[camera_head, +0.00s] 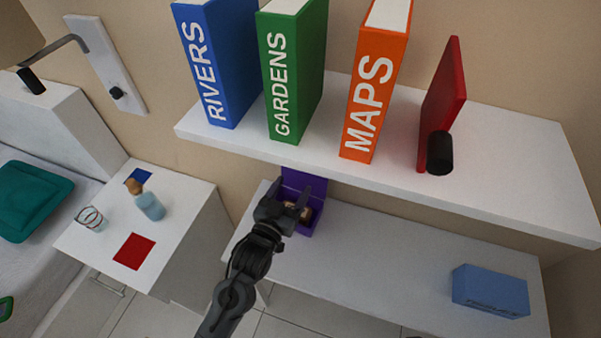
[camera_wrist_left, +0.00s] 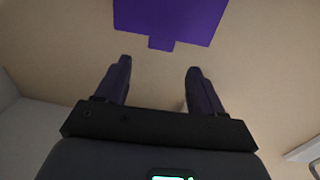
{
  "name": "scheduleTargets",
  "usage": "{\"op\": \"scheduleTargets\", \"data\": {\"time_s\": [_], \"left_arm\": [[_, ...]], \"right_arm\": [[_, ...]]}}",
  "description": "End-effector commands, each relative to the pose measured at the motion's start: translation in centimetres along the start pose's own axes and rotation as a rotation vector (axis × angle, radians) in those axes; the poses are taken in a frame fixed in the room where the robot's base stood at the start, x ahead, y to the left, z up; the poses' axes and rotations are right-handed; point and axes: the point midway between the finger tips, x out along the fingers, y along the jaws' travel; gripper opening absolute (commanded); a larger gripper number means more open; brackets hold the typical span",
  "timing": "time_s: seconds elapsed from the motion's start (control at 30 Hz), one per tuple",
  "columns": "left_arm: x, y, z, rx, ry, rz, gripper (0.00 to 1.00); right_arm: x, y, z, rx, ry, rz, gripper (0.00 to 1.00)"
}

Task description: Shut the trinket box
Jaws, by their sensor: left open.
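The purple trinket box (camera_head: 316,220) stands on the lower white shelf, below the upper shelf's front edge. Its lid (camera_head: 304,182) is up, and something brownish gold shows inside. My left gripper (camera_head: 288,203) is over the front left of the box and covers part of it. In the left wrist view the purple lid (camera_wrist_left: 170,18) is at the top, with a small tab on its lower edge. The open, empty fingers (camera_wrist_left: 158,85) of my left gripper point toward it, apart from it in that view. My right gripper is not in view.
The upper shelf (camera_head: 500,165) overhangs the box and carries blue, green and orange books and a red bookend-like piece (camera_head: 443,100). A blue box (camera_head: 490,291) sits right on the lower shelf (camera_head: 400,255); between is clear. A bottle (camera_head: 150,206) and glass (camera_head: 90,217) stand left.

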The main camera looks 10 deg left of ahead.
Motion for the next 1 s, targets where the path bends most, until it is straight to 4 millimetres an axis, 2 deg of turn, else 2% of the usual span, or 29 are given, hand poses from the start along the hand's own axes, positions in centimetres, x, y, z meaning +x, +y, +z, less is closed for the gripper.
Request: {"op": "scheduleTargets", "data": {"time_s": [0.2, 0.4, 0.6, 0.87, 1.0], "left_arm": [[3.6, 0.0, 0.1, 0.000, 0.001, -0.001, 0.68], [5.7, 0.0, 0.1, 0.000, 0.000, 0.000, 0.68], [6.5, 0.0, 0.0, 0.000, -0.001, 0.000, 0.68], [6.5, 0.0, 0.0, 0.000, -0.001, 0.000, 0.68], [6.5, 0.0, 0.0, 0.000, -0.001, 0.000, 0.47]], "right_arm": [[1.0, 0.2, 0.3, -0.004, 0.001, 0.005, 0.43], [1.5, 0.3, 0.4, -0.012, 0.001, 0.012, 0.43], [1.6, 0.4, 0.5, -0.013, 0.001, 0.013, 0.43], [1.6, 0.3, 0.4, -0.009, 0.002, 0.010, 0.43], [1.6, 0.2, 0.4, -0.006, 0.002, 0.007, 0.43]]}}
